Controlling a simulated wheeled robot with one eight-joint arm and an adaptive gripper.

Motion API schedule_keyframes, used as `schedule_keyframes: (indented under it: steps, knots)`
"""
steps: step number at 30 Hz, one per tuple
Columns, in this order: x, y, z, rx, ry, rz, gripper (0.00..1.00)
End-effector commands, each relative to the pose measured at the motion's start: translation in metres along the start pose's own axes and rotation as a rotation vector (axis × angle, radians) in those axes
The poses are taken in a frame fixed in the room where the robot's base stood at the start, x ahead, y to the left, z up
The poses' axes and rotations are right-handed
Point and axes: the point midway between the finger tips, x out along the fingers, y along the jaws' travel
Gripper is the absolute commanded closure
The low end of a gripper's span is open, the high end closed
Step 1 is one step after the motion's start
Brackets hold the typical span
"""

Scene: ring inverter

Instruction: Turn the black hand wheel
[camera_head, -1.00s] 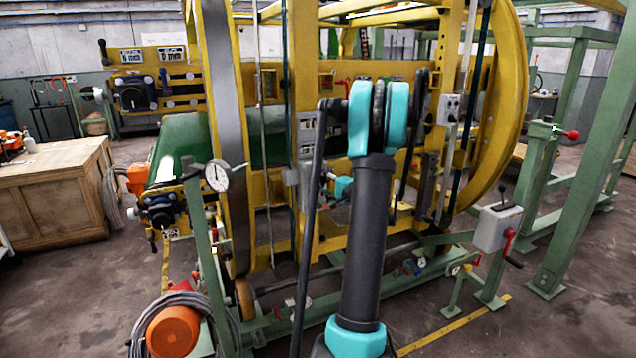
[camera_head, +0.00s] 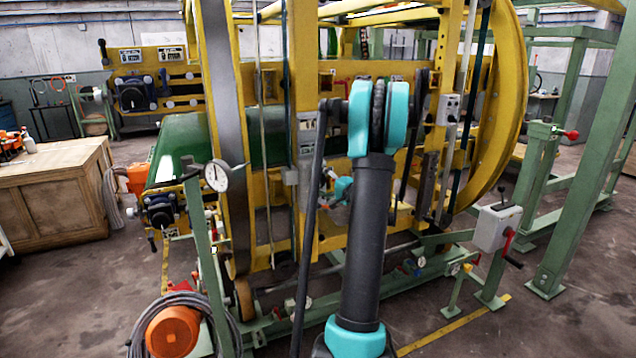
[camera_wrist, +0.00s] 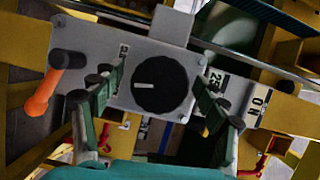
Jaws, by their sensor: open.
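The black hand wheel (camera_wrist: 160,84) is a round black knob with a short white mark, on a grey plate (camera_wrist: 95,42) in the wrist view. My gripper (camera_wrist: 158,91) is open, with one finger on each side of the wheel in the picture. I cannot tell whether the fingers touch the wheel or how far they are from it. In the head view my own arm covers much of the middle. A turquoise part of my wrist (camera_head: 343,188) shows just left of it, and the wheel cannot be made out there.
An orange-handled lever (camera_wrist: 45,92) sticks out at the left of the plate, close to the left finger. Numbered plates (camera_wrist: 258,105) sit on the right.

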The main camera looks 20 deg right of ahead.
Motion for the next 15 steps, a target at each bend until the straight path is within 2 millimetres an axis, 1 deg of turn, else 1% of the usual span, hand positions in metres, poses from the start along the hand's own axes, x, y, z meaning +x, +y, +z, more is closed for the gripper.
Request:
schedule_keyframes:
  steps: [5, 12, 15]
  knots:
    - [-0.021, 0.000, -0.001, 0.000, 0.003, 0.000, 0.26]
    - [-0.071, 0.000, -0.002, 0.000, 0.006, 0.000, 0.26]
    - [-0.089, 0.000, -0.001, 0.000, 0.005, 0.000, 0.26]
